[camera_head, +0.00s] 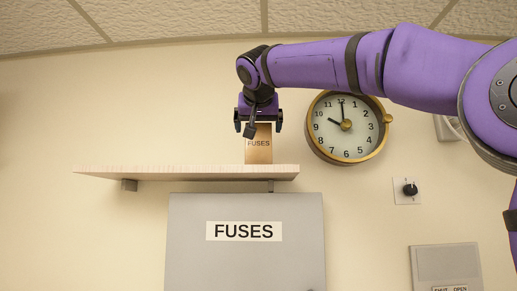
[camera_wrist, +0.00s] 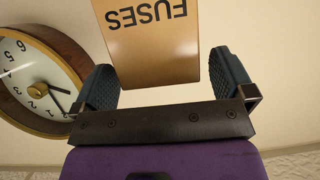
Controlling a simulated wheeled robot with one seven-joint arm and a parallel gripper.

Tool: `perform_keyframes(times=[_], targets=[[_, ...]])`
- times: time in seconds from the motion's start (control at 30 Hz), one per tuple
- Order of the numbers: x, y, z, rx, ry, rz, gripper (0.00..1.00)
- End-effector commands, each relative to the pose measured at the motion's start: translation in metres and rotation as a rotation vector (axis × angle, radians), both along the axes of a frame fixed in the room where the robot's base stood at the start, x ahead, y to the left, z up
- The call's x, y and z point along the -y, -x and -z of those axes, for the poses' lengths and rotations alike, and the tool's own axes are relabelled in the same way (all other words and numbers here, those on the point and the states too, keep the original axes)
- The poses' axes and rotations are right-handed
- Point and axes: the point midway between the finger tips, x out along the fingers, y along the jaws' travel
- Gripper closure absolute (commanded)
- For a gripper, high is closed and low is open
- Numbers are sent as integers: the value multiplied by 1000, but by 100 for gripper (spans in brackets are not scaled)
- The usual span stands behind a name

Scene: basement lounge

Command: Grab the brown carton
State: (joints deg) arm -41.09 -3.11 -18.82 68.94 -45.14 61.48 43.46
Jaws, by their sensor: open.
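The brown carton (camera_head: 259,153), marked FUSES, stands upright near the right end of a wooden shelf (camera_head: 190,170). My gripper (camera_head: 259,128) is above it in the head view, with its fingers spread to either side of the carton's upper part. In the wrist view the carton (camera_wrist: 152,45) appears with its label upside down, and its near end lies between the two open fingers of my gripper (camera_wrist: 167,82). The far end of the carton is cut off by the frame.
A round wall clock (camera_head: 345,127) hangs just right of the carton, and it also shows at the left of the wrist view (camera_wrist: 40,85). A grey fuse box (camera_head: 246,262) is below the shelf. The shelf's left part is bare.

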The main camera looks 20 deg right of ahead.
Motion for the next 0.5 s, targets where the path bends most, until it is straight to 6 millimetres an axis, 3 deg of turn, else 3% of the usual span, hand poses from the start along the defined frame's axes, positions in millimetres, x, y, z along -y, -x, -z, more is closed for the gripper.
perform_keyframes(times=[0.2, 0.5], targets=[[9, -24, 9, 0, 1, 0, 0], [10, -28, 11, 0, 0, -1, 0]])
